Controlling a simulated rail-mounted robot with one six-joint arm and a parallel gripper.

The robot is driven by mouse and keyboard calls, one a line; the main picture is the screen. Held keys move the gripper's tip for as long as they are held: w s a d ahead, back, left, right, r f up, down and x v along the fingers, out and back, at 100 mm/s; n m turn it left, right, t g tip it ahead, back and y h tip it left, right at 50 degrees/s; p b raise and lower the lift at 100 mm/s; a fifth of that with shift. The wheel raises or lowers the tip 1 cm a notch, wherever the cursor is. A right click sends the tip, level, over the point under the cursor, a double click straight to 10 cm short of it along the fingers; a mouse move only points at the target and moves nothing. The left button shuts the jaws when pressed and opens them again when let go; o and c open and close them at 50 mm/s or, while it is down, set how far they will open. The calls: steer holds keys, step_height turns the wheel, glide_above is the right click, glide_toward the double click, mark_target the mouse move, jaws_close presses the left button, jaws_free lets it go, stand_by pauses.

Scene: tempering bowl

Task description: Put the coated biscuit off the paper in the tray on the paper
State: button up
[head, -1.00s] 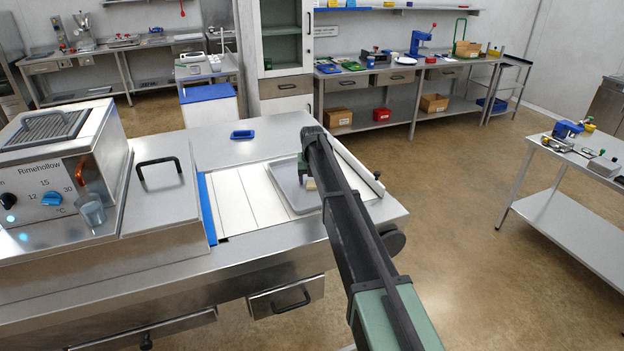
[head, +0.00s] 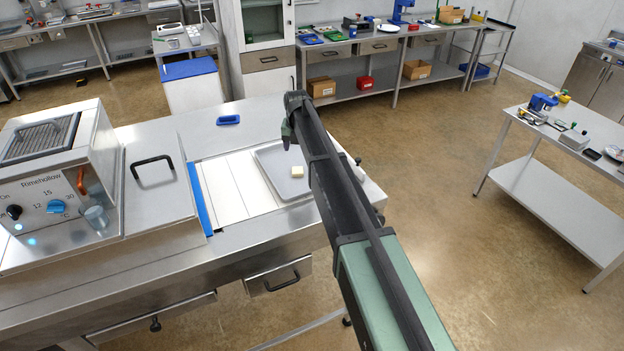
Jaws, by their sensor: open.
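A small cream-coloured block (head: 297,171), which looks like the biscuit, lies in the shallow grey tray (head: 270,160) towards its right side. No separate paper can be made out inside the tray; the arm hides part of its right side. My gripper (head: 288,143) is above the tray's far part, up and left of the block in the picture. It is small and partly hidden by the arm, but it is open and apart from the block.
White panels (head: 232,190) lie left of the tray, edged by a blue strip (head: 200,198). A cooling unit (head: 60,180) and a handled steel lid (head: 155,190) stand further left. A small blue dish (head: 228,120) sits behind on the bare steel top.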

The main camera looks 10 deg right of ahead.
steer(key=s+m+g, duration=0.2)
steer(key=s+m, duration=3)
steer(key=s, duration=0.9)
step_height(320, 180, down, 12)
steer(key=b, duration=1.2)
steer(key=shift+w+a+f, duration=0.25)
steer(key=shift+a, duration=0.1)
